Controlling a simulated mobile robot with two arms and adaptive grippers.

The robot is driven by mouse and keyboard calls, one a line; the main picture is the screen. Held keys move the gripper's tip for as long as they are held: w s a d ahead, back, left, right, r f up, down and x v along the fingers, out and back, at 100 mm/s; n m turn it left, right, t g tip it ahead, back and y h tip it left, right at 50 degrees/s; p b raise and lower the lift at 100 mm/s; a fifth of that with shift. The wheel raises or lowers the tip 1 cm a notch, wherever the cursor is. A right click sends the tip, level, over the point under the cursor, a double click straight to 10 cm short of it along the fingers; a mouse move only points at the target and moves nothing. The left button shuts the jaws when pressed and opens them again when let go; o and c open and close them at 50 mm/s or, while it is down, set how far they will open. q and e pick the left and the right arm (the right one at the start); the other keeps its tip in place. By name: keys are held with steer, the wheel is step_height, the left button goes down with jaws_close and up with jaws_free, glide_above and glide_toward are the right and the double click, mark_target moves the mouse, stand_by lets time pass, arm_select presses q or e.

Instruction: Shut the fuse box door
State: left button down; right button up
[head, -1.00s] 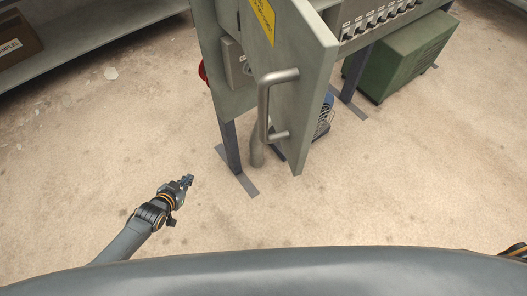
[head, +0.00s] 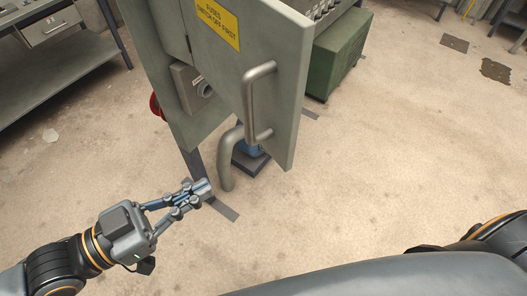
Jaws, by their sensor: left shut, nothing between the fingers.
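The fuse box door (head: 222,62) is grey-green, stands open and swung out toward me. It bears a yellow warning label (head: 217,24) and a metal bar handle (head: 249,102) near its free edge. My left gripper (head: 201,190) is shut and empty, low and to the left of the door, apart from the handle. Of my right arm (head: 497,238) only a part shows at the lower right edge; its gripper is out of view.
A green cabinet (head: 337,55) stands on the floor behind the door. A bent grey pipe (head: 227,160) and a stand leg (head: 194,165) are below the door. A workbench (head: 62,69) stands at the left. The floor to the right is open.

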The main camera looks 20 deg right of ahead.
mark_target(280, 143)
arm_select(q)
steer(key=p+x, duration=0.3)
steer(key=x, duration=0.9)
steer(key=shift+w+d+r, duration=0.1)
steer(key=shift+w+d, duration=0.1)
steer(key=shift+w, duration=0.05)
steer(key=shift+w+d+p, duration=0.15)
steer(key=shift+d+p, duration=0.2)
steer(key=shift+d, duration=0.2)
steer(key=shift+w, duration=0.1)
